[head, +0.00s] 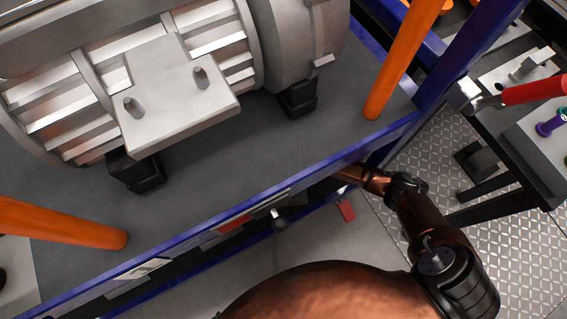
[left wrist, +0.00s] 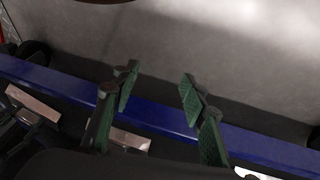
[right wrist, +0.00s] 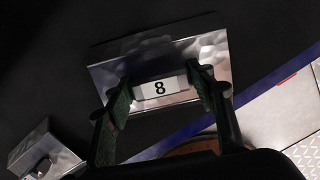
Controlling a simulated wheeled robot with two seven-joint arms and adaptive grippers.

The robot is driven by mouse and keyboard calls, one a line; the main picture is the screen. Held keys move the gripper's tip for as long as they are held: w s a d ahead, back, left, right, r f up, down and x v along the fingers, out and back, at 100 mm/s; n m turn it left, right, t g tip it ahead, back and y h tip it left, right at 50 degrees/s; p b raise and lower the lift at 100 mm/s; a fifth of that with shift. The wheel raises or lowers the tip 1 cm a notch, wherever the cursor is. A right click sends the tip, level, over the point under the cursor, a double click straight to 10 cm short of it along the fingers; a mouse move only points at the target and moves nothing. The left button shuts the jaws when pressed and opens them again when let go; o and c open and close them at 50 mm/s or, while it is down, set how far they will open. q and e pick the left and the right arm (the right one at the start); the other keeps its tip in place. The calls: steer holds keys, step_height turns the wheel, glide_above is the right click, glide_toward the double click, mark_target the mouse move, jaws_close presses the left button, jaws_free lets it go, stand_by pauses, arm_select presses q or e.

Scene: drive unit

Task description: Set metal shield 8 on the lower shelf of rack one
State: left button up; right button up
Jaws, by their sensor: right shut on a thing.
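Metal shield 8 (right wrist: 210,50) is a shiny metal plate with a white label reading 8, in the right wrist view. My right gripper (right wrist: 163,82) is shut on it, with its green-padded fingers at either side of the label. Behind the shield is a dark surface; I cannot tell if the shield touches it. In the head view my right arm reaches under the blue upper beam (head: 300,188) of the rack, and its gripper and the shield are hidden there. My left gripper (left wrist: 158,76) is open and empty, above a blue beam (left wrist: 170,118) in the left wrist view.
A large grey motor (head: 180,85) stands on the rack's upper shelf (head: 270,145), between orange posts (head: 400,55). Another metal block (right wrist: 45,148) lies left of the shield in the right wrist view. A side table (head: 530,150) with tools stands at the right.

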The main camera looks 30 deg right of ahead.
steer(key=o, duration=1.4)
steer(key=shift+f, duration=0.1)
steer(key=shift+r, duration=0.35)
steer(key=r+p, duration=0.1)
steer(key=r, duration=0.1)
steer(key=r+p, duration=0.1)
steer(key=r, duration=0.1)
steer(key=r+p, duration=0.2)
steer(key=shift+s+a+r, duration=0.15)
steer(key=shift+s+r, duration=0.2)
arm_select(q)
steer(key=s+a+r+g+y, duration=0.1)
steer(key=s+a+r+g, duration=0.2)
steer(key=s+a+r, duration=0.2)
steer(key=shift+s+a+r+g+y, duration=0.2)
steer(key=shift+s+r+g+y, duration=0.1)
steer(key=shift+s+r, duration=0.95)
arm_select(e)
steer(key=shift+s+r, duration=0.1)
steer(key=shift+r, duration=0.05)
arm_select(q)
steer(key=shift+w+r, duration=0.2)
steer(key=shift+w, duration=0.05)
